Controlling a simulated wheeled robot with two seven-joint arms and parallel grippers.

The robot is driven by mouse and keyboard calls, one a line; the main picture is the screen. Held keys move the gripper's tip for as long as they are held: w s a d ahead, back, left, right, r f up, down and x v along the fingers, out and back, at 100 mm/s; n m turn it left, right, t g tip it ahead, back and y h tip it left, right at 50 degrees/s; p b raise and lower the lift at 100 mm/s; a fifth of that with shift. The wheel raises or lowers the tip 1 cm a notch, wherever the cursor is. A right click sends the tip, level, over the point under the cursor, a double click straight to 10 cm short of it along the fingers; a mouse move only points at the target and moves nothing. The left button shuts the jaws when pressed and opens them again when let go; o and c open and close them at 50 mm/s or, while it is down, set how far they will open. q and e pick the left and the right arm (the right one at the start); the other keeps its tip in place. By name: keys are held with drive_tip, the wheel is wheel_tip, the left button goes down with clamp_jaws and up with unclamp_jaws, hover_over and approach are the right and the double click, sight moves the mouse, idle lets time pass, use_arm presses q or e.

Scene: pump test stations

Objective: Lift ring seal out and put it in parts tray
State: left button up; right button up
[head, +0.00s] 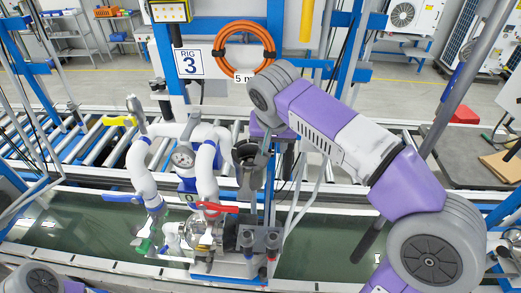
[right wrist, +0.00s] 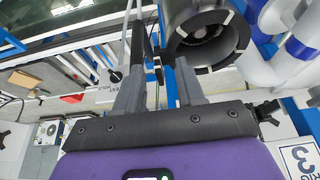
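A dark, open-topped round housing (head: 247,150) stands on the rig, right of the white pipes. The right wrist view shows its mouth (right wrist: 208,40), with a thick dark rim with pale marks and a round opening inside. I cannot pick out the ring seal as a separate part there. My right gripper (head: 262,160) points down right beside the housing. My left gripper is out of view. I cannot identify the parts tray.
White pipes with a gauge (head: 183,157) and a red-handled valve (head: 215,207) stand close left of the housing. A water trough (head: 80,215) runs below. An orange hose coil (head: 243,47) hangs behind. A roller conveyor (head: 85,150) lies at the left.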

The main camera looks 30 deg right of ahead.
drive_tip(key=shift+c, duration=0.4)
clamp_jaws()
wheel_tip(320, 180, up, 10)
drive_tip(key=p, duration=0.2)
idle(0.4)
